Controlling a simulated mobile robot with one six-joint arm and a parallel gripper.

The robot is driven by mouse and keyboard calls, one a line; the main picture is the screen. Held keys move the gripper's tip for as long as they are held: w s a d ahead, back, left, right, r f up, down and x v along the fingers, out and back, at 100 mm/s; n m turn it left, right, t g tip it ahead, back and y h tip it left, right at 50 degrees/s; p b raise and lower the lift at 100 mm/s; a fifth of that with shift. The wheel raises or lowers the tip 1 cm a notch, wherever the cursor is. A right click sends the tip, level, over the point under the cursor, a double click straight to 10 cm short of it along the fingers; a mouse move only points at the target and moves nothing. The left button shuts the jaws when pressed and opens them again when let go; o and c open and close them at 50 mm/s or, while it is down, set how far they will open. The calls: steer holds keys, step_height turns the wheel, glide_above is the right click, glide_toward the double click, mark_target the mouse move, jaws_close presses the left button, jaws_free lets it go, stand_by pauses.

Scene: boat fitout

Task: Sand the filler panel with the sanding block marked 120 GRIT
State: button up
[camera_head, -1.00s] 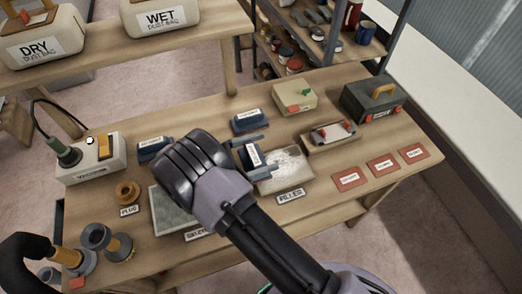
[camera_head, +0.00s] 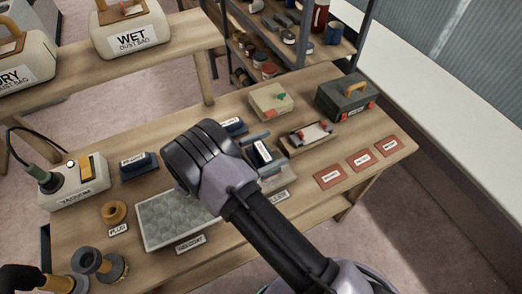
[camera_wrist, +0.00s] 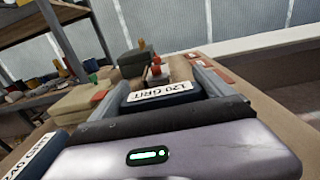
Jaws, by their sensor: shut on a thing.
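My gripper (camera_head: 262,150) is shut on a dark blue sanding block (camera_head: 265,154). In the wrist view the block's white label reads 120 GRIT (camera_wrist: 160,92). The filler panel (camera_head: 284,178) lies on the bench below and is mostly hidden by my arm and gripper. Its label (camera_head: 279,197) is partly covered. The held block is over or near the panel's far part; I cannot tell whether it touches.
Another block (camera_wrist: 35,158), marked 240 GRIT, and a blue block (camera_head: 139,165) stand left. The gelcoat panel (camera_head: 165,218) lies left of my arm.

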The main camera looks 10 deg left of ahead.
steer(key=shift+p+x, duration=0.3)
steer(key=shift+x, duration=3)
steer(key=shift+f, duration=0.1)
step_height(320, 180, up, 6)
steer(key=p, duration=0.4)
step_height(320, 180, up, 3)
steer(key=p, duration=0.2)
steer(key=shift+p, duration=0.3)
